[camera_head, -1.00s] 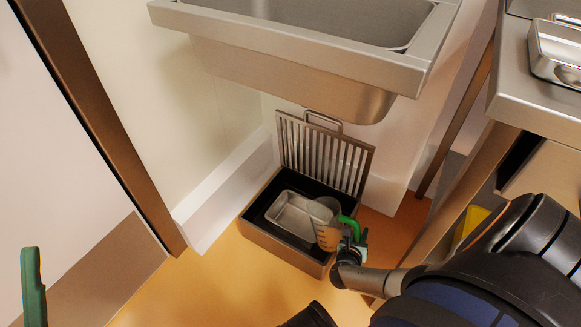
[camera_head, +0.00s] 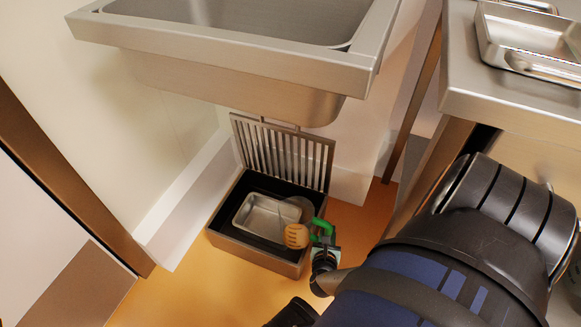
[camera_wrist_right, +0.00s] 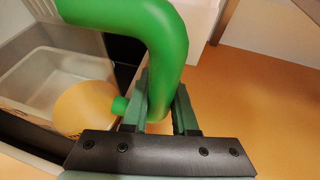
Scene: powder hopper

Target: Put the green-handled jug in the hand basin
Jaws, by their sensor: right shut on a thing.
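The green-handled jug is clear-walled with an orange-tan patch (camera_head: 297,235) near its handle (camera_head: 322,226). My right gripper (camera_head: 323,241) is shut on the green handle, which also shows large in the right wrist view (camera_wrist_right: 165,50). The jug is over the right side of the open floor box; I cannot tell whether it touches the box. The hand basin (camera_head: 235,52) is a steel basin on the wall above, and its inside shows empty where visible. My left gripper is not in view.
The dark-lined floor box (camera_head: 255,252) holds a steel tray (camera_head: 265,215). A slatted grate (camera_head: 284,150) stands upright behind it, under the basin. A steel counter (camera_head: 510,95) with a metal pan (camera_head: 530,40) is at the right. Orange floor is open in front.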

